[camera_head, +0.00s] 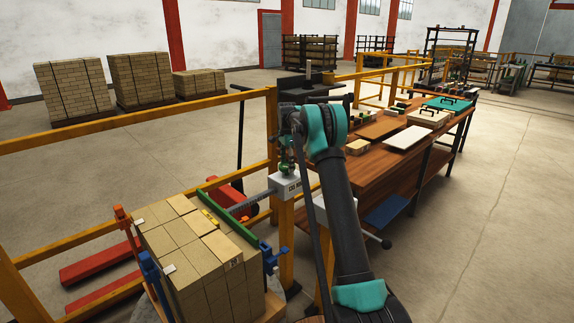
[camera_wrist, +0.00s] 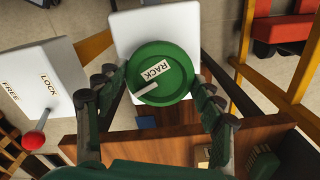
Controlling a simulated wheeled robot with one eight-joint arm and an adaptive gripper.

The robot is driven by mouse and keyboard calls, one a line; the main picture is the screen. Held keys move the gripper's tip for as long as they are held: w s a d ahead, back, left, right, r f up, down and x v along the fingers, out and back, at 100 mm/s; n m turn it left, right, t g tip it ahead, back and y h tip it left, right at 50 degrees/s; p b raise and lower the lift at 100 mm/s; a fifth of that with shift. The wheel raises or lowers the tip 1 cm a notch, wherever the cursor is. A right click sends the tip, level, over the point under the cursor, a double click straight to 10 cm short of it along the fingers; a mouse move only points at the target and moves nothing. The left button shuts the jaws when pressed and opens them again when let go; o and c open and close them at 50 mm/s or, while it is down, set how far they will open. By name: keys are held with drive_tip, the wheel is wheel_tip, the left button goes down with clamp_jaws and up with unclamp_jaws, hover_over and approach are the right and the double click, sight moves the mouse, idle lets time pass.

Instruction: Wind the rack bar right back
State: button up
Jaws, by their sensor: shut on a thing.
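The green round knob (camera_wrist: 172,93) marked RACK fills the middle of the wrist view, with a white pointer line on it. It sits on a white box (camera_wrist: 128,30). My gripper (camera_wrist: 156,84) is shut on the knob, one finger at each side. In the head view my gripper (camera_head: 287,163) is above the white box (camera_head: 284,186). The grey toothed rack bar (camera_head: 253,201) runs from that box left to a long green plate (camera_head: 233,216) beside the stacked bricks (camera_head: 185,242).
A second white box (camera_wrist: 30,75) marked LOCK and FREE carries a lever with a red ball (camera_wrist: 33,140), left of the knob in the wrist view. A yellow rail (camera_head: 150,122) runs behind the press. A wooden table (camera_head: 370,163) with trays stands to the right.

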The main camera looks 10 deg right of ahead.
drive_tip(key=n, duration=0.4)
drive_tip(key=shift+n, duration=0.3)
drive_tip(key=n, duration=1)
drive_tip(key=shift+n, duration=0.4)
drive_tip(key=n, duration=2)
drive_tip(key=shift+n, duration=0.4)
drive_tip(key=n, duration=0.4)
drive_tip(key=shift+n, duration=0.4)
